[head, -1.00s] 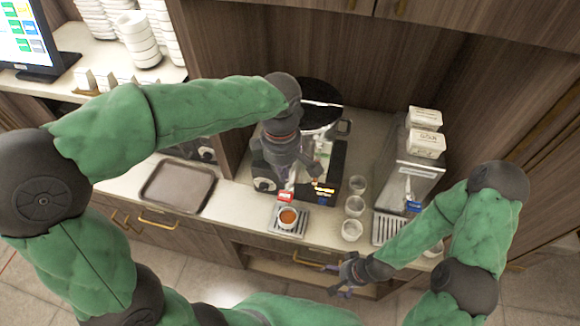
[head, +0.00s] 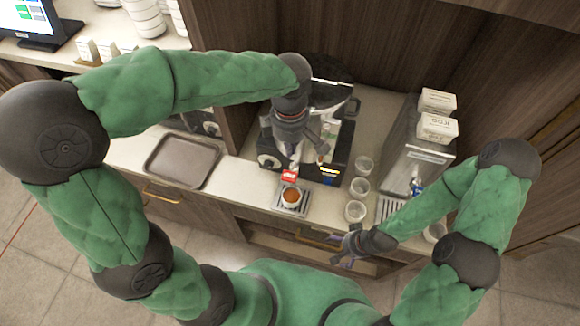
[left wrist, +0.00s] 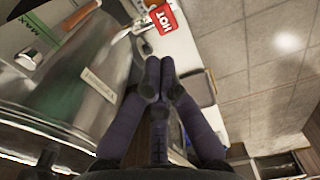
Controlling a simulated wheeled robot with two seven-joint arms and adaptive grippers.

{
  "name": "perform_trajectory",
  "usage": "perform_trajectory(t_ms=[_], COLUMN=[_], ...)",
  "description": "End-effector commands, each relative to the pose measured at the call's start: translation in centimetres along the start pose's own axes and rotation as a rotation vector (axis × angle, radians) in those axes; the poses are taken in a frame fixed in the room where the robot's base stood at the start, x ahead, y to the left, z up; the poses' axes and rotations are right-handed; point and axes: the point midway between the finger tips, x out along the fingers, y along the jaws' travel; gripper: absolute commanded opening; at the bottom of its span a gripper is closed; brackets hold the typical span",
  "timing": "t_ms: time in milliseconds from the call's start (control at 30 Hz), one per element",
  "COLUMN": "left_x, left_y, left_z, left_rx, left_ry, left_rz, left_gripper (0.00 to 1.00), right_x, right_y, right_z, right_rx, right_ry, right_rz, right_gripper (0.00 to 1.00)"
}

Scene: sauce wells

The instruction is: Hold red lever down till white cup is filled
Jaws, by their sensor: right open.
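The white cup (head: 291,190) stands upright on a small drip tray (head: 283,210) and holds orange-brown sauce close to its rim. Just behind it is the red lever part (head: 289,176), which reads HOT in the left wrist view (left wrist: 166,18). My left gripper (head: 320,153) is above and behind the cup, by the dispenser front. In the left wrist view its fingers (left wrist: 160,66) are together with nothing seen between them, apart from the red part. Whether they touch any lever is hidden. My right gripper (head: 350,246) is open and empty in front of the counter edge.
Clear cups (head: 356,210) stand in a row right of the drip tray. A second dispenser (head: 412,150) with a blue part is further right. An empty brown tray (head: 183,160) lies on the counter at left. Stacked white bowls (head: 146,18) are at the back left.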

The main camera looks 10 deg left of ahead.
Motion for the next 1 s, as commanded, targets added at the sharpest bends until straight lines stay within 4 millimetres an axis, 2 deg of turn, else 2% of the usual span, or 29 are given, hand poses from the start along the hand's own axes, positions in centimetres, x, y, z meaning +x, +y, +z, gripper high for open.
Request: perform_trajectory(t_ms=[33,300,500,700,1000], left_x=[1.2,6.2,8.8,10.0,10.2], left_y=[-0.1,-0.2,-0.1,-0.1,-0.1], left_z=[-0.1,0.0,0.0,0.0,0.0], left_rx=[0.0,0.001,0.001,0.0,0.0], left_ry=[0.002,0.001,0.001,-0.001,-0.001], left_rz=[-0.006,-0.006,-0.005,-0.002,-0.001], left_gripper=[0.0,0.0,0.0,0.0,0.0], right_x=[0.1,0.1,0.1,0.0,0.0], right_y=[0.0,0.1,0.0,0.0,0.0], right_z=[0.0,0.0,0.0,0.0,0.0], right_rx=[0.0,0.0,0.0,0.0,0.0], right_ry=[0.0,0.0,0.0,0.0,0.0], right_rz=[0.0,0.0,0.0,0.0,0.0], right_gripper=[0.95,0.95,0.95,0.95,0.95])
